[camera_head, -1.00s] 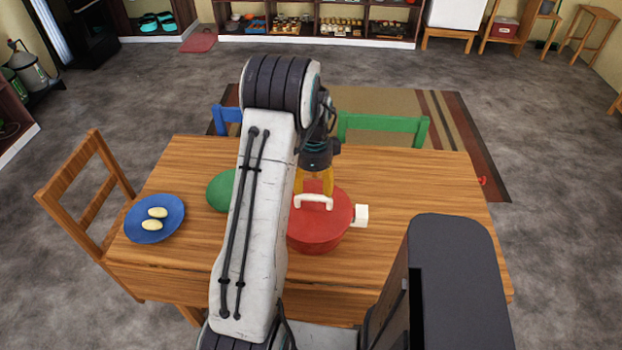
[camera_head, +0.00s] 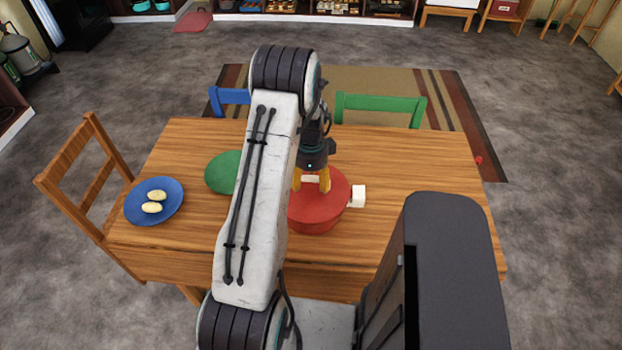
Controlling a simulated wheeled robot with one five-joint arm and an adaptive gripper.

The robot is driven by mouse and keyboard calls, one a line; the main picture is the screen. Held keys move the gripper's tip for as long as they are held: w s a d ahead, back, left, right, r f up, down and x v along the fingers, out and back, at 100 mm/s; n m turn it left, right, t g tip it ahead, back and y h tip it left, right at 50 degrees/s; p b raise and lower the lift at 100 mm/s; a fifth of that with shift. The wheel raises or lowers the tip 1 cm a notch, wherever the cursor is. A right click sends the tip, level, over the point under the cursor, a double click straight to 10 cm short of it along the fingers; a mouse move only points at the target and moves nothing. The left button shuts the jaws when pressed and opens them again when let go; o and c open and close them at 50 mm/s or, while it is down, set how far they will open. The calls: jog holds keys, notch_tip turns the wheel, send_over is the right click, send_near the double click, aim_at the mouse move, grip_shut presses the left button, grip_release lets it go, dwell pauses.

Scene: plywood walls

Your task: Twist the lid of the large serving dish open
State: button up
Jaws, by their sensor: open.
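The large serving dish is a red round pot (camera_head: 314,222) with a red lid (camera_head: 335,190) on top, standing on the wooden table (camera_head: 420,190). A white side handle (camera_head: 358,196) sticks out at its right. The lid's white handle (camera_head: 310,179) shows between my fingers. My gripper (camera_head: 311,184) points down over the lid with its yellow fingers open, one on each side of the lid handle. I cannot tell whether the fingers touch it. My arm hides the left edge of the pot.
A blue plate (camera_head: 173,213) with two pale oval pieces (camera_head: 152,207) stands at the table's left. A green plate (camera_head: 221,173) is partly behind my arm. A wooden chair (camera_head: 90,190) stands left, with blue (camera_head: 229,96) and green chairs (camera_head: 380,103) behind. The table's right side is clear.

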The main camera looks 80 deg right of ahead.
grip_shut()
dwell(0.4)
jog(key=shift+s+n+b, duration=0.1)
jog(key=shift+n+b, duration=0.55)
jog(key=shift+n, duration=0.75)
jog(key=shift+n+b, duration=0.4)
jog(key=shift+n, duration=1)
jog(key=shift+s+d+n+b, duration=0.1)
jog(key=shift+n+b, duration=0.4)
jog(key=shift+n, duration=0.7)
